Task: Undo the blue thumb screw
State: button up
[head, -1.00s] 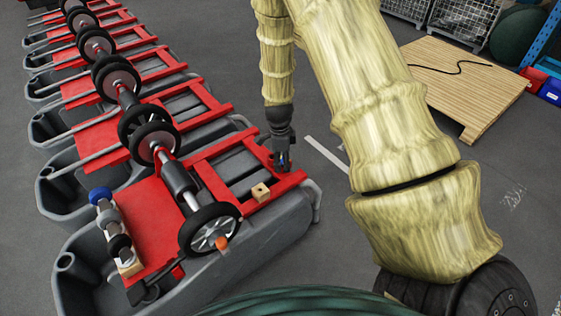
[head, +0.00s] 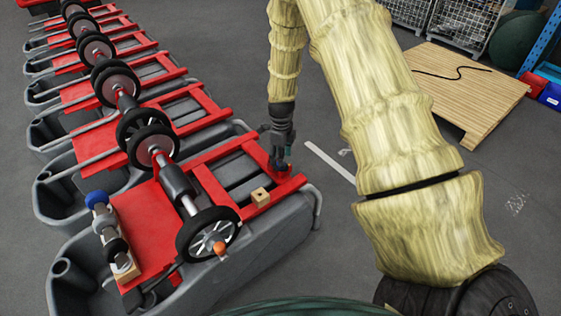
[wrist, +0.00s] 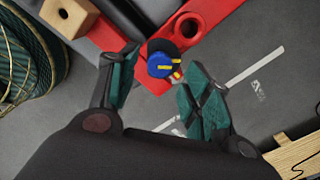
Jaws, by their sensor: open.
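In the head view my gripper (head: 281,158) points down at the right end of the nearest tank's red frame (head: 225,150); the screw is largely hidden there.
A wooden block with a hole (head: 260,197) sits on the frame close by. A wheel (head: 208,233) and a rod with a blue knob (head: 97,198) are farther left. More tanks stand behind. Floor is clear to the right, before a wooden board (head: 465,85).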

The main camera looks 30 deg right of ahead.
jog(key=shift+f, duration=1.35)
jog(key=c, duration=1.1)
